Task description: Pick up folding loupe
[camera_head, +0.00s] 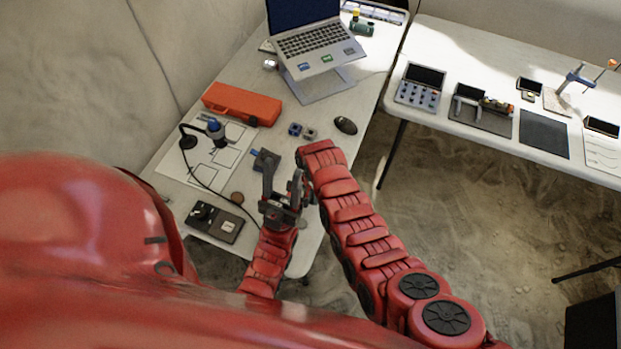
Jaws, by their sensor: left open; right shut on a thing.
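I cannot single out the folding loupe with certainty. A small dark block with a blue part (262,158) lies on the near table, just beyond my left gripper (283,179). That gripper is open, with its dark fingers apart and pointing toward the far end of the table. My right arm reaches in from the lower right and bends at its red wrist beside the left gripper. My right gripper (306,190) is mostly hidden close to the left gripper's right finger. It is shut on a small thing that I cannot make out.
The near table (355,92) holds an orange case (241,103), a laptop on a stand (317,50), a black mouse (346,125), small blocks (302,131), a blue-topped cabled device (214,128) and a dark box (215,223). A second table (455,45) with trays stands right, across a gap.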

